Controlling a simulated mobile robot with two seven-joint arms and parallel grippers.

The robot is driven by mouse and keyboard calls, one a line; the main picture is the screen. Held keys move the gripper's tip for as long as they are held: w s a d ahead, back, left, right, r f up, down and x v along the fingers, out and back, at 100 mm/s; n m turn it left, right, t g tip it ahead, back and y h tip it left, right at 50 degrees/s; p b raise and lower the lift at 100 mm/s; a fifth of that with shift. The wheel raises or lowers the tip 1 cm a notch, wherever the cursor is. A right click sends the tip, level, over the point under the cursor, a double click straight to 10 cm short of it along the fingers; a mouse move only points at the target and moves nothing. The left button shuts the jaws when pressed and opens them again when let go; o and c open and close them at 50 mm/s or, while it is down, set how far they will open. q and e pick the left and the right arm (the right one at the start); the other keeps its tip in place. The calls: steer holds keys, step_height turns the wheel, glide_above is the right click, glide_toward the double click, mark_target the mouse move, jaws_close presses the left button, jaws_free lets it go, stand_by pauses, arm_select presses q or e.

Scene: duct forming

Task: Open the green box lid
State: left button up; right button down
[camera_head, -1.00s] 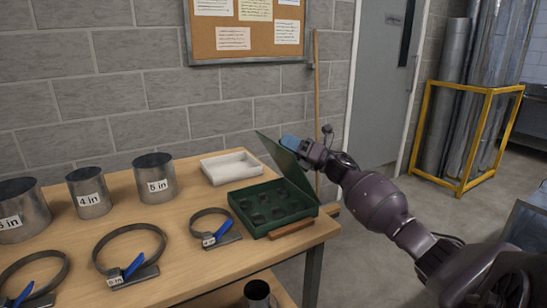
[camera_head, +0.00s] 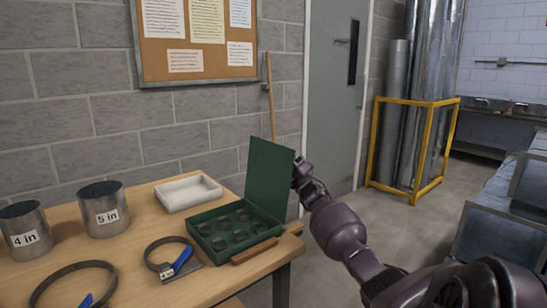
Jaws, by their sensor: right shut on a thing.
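The green box (camera_head: 203,238) sits near the right end of the wooden table and holds several dark round pieces. Its green lid (camera_head: 268,178) stands raised, about upright, along the box's right rear side, and the inside is uncovered. My right gripper (camera_head: 297,165) is shut on the lid at its right edge; the lid partly hides the fingers. My left gripper is not in view.
A white tray (camera_head: 188,193) lies behind the box. A brown handle-like piece (camera_head: 254,251) lies along its front right side. A clamp ring with a blue lever (camera_head: 172,262) and labelled metal cylinders (camera_head: 104,208) stand to the left. A broom handle (camera_head: 270,95) leans on the wall.

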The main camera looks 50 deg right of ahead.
steer(key=shift+d+f+m, duration=0.15)
steer(key=shift+d+m, duration=0.05)
steer(key=shift+m, duration=0.1)
steer(key=c, duration=0.9)
jaws_free()
steer(key=shift+c, duration=0.2)
steer(key=v, duration=1)
steer(key=shift+s+f, duration=0.3)
